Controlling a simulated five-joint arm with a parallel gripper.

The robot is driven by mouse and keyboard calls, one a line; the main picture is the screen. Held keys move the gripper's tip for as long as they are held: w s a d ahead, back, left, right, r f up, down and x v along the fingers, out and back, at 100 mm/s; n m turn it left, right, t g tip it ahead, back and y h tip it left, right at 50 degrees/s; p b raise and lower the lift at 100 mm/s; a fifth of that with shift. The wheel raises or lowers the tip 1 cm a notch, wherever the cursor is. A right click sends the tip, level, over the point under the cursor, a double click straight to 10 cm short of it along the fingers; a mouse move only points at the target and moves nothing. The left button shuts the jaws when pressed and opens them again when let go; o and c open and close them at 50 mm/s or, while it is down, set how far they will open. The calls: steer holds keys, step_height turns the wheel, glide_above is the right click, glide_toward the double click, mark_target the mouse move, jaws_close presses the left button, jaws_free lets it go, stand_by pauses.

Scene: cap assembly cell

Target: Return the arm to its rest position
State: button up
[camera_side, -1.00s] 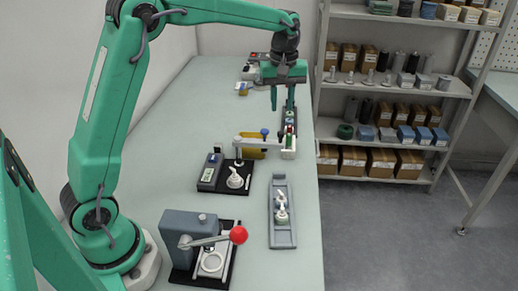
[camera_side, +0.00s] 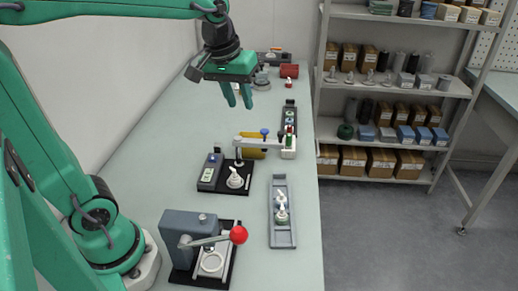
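My green arm reaches in from the left along the top of the picture. My gripper (camera_side: 238,105) hangs above the far half of the pale green bench (camera_side: 150,140), pointing down. Its two green fingers are apart, with nothing visible between them. It is clear of the yellow and white fixture (camera_side: 250,153) in front of it and left of the narrow dark rack (camera_side: 289,104). The gripper and wrist hide part of the bench behind them.
A grey press (camera_side: 186,226) with a red-knobbed lever stands at the near end. A grey tray (camera_side: 284,240) with white parts and a black plate (camera_side: 239,189) lie beyond it. A red cylinder (camera_side: 289,71) is at the back. Shelves (camera_side: 395,90) stand right of the bench.

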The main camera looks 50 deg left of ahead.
steer(key=s+d+f+m+t, duration=0.1)
steer(key=s+m, duration=0.4)
steer(key=s, duration=0.7)
steer(key=shift+s+f+t, duration=0.3)
steer(key=shift+f+t, duration=0.5)
steer(key=shift+f, duration=0.55)
